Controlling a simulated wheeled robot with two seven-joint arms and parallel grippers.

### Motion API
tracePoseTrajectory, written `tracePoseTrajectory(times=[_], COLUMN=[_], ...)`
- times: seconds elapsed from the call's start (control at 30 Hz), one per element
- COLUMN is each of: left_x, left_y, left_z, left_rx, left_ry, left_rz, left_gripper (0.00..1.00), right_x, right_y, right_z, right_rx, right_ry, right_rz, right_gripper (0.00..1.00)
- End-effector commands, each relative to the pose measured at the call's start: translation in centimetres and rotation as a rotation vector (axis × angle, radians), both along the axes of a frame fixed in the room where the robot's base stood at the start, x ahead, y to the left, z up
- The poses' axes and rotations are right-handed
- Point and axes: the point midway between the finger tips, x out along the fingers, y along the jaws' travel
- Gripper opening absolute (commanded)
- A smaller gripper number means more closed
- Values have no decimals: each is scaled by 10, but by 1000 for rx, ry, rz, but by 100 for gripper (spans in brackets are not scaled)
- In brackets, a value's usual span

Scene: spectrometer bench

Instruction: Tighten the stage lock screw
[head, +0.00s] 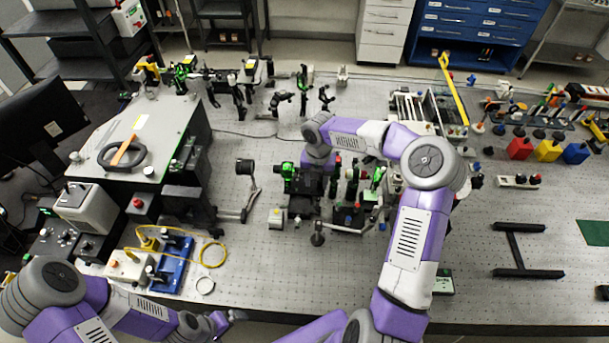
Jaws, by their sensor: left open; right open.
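A dark cluster of stages and mounts (347,216) with small red, blue and green parts stands mid-bench. I cannot single out the stage lock screw in it; it is too small or hidden. My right arm reaches over from the right, and its wrist points down above the left part of this cluster. My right gripper (320,177) is open; its fingers are small and hard to tell from the dark parts around them. My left gripper (229,318) is open and empty at the bench's front edge, well apart from the cluster.
A blue plate (173,264) with a yellow cable lies front left. A dark jointed holder (246,185) stands left of the cluster. Red, yellow and blue containers (549,150) stand at the right. A black H-shaped frame (519,249) lies front right, with bare bench around it.

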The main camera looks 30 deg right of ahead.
Motion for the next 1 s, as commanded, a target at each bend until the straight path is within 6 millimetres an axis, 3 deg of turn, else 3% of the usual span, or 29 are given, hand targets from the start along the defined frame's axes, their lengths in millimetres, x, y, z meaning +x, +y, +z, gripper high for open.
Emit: tracePoseTrajectory(times=[0.5,0.87,1.0], left_x=[-1,-1,-1], left_y=[0,0,0], left_z=[3,4,4], left_rx=[0,0,0], left_ry=[2,2,2], left_rz=[0,0,-1], left_gripper=[100,100,100], right_x=[-2,-1,-1], right_y=[0,0,0], right_z=[-67,-75,-74], right_rx=[1,0,0], right_ry=[3,0,0], right_rz=[-1,-2,-2], right_gripper=[43,43,25])
